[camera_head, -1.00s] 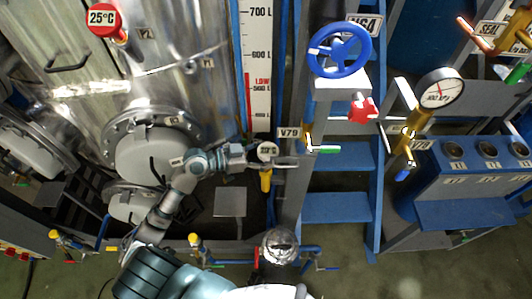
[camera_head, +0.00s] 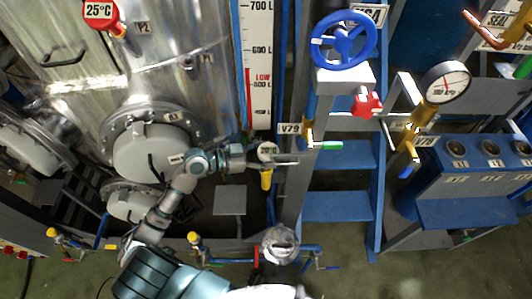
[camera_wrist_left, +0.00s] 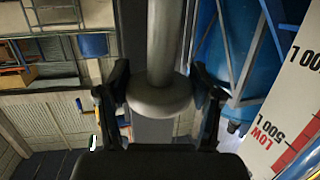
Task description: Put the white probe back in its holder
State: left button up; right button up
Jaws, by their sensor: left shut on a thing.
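The white probe (camera_head: 267,151) has a round white head with a label that seems to read 20°C. My left gripper (camera_head: 284,160) is shut on it, beside the tall level scale. A yellow part (camera_head: 266,180) hangs just below the head; I cannot tell whether it belongs to the probe or to a holder. In the left wrist view a pale round head (camera_wrist_left: 160,100) with a thick stem (camera_wrist_left: 161,40) sits between the fingers of my left gripper (camera_wrist_left: 162,108). The probe's tip and the holder are not clearly visible. My right gripper is not in view.
A red 25°C probe (camera_head: 101,14) sits on the steel tank (camera_head: 165,65). The level scale (camera_head: 257,70), blue ladder (camera_head: 337,206), blue handwheel (camera_head: 343,40) and a gauge (camera_head: 446,83) stand to the right. A silver ball-shaped part (camera_head: 280,245) is below the gripper.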

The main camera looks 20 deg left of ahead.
pick_arm(q)
jog(key=shift+f, duration=0.2)
jog(key=o, duration=1.4)
jog(key=shift+d, duration=0.2)
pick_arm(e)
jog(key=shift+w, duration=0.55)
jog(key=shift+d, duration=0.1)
pick_arm(q)
jog(key=v, duration=1.2)
